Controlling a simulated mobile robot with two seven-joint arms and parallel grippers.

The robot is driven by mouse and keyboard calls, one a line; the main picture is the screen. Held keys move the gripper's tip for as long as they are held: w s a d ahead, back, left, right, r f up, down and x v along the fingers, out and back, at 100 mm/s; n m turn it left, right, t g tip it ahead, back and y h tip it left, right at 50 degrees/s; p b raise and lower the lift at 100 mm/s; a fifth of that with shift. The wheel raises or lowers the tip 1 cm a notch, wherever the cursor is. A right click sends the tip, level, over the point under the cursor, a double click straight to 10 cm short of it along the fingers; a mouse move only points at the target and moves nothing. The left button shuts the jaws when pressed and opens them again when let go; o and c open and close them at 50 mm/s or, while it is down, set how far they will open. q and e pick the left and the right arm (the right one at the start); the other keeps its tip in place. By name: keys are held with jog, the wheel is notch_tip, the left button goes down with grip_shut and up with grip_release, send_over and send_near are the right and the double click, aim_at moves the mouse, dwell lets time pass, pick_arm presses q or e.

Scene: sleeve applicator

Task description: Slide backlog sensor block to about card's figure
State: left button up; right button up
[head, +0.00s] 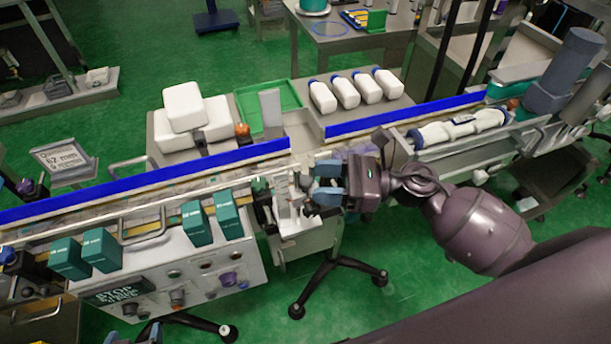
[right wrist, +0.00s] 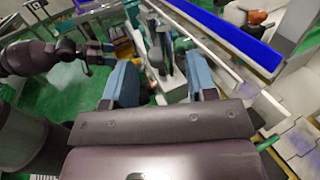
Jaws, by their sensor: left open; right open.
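The card (head: 62,157) stands on a post at the left and appears to read "62 mm", with a smaller unclear line below. What looks like the sensor block (head: 262,205) is a small dark and green unit on the rail at the conveyor's front side. My right gripper (head: 308,186) is open just right of it, beside a pale upright bracket. In the right wrist view, pale and green rail fittings (right wrist: 165,62) show beyond its open blue fingers. My left gripper (head: 133,337) is open at the bottom left edge, mostly cut off, below the control panel. Any scale is unreadable.
Blue guide rails (head: 150,183) line the far side. White bottles (head: 345,92) and a green tray (head: 268,104) lie behind.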

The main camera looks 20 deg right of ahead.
aim_at(305, 179)
jog(key=shift+p+x, duration=0.3)
jog(key=shift+x, duration=1.5)
grip_shut()
